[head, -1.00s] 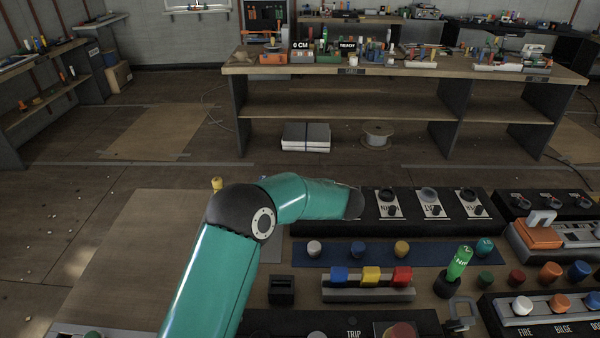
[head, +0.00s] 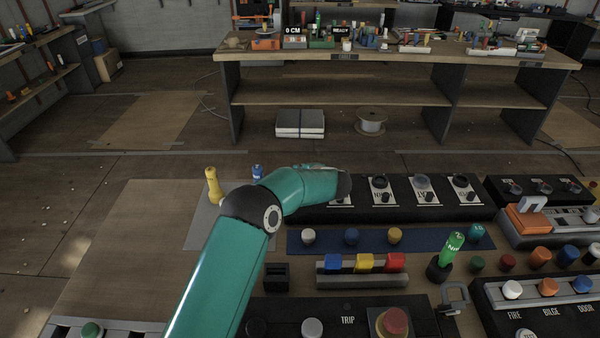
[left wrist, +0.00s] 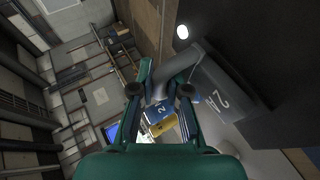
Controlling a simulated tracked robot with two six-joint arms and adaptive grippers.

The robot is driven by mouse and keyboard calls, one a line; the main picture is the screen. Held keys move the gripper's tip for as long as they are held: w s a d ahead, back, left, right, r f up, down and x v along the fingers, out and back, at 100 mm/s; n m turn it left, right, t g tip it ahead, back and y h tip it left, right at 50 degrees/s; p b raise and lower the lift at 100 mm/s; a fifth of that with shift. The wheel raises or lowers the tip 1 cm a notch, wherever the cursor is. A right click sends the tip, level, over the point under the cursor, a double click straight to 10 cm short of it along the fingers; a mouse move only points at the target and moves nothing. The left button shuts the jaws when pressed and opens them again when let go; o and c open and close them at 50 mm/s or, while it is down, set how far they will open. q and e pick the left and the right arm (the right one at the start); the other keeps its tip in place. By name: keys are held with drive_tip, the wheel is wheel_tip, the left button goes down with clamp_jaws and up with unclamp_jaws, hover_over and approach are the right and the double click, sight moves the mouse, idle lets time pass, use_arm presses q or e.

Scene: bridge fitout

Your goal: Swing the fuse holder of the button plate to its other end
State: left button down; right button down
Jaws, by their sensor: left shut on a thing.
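My left arm reaches to the left end of a long black plate (head: 408,213) in the head view. This plate carries dark knobs on white labels, and my forearm covers its left part. My left gripper is hidden behind my arm there. In the left wrist view my left gripper (left wrist: 160,84) is shut on a grey bar-like part (left wrist: 180,64), mostly hidden between the fingers. A grey surface with a white "2" (left wrist: 222,100) lies just right of the fingers. I cannot tell for certain which part is the fuse holder. My right gripper is not in view.
A yellow peg (head: 214,187) and a blue peg (head: 257,171) stand left of the plate, close to my arm. A blue strip with knobs (head: 373,239), coloured buttons (head: 365,263) and a TRIP panel (head: 360,308) lie nearer. The board at left is mostly bare.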

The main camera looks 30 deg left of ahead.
use_arm(q)
drive_tip(key=shift+s+a+f, duration=0.1)
drive_tip(key=shift+a+f, duration=0.05)
drive_tip(key=shift+f, duration=0.4)
drive_tip(key=c, duration=1.4)
unclamp_jaws()
drive_tip(key=shift+c, duration=0.2)
drive_tip(key=shift+r, duration=0.15)
drive_tip(key=shift+d+r, duration=0.15)
drive_tip(key=shift+d, duration=0.1)
drive_tip(key=v, duration=1.1)
drive_tip(key=shift+d, duration=0.25)
drive_tip(key=shift+s, duration=0.2)
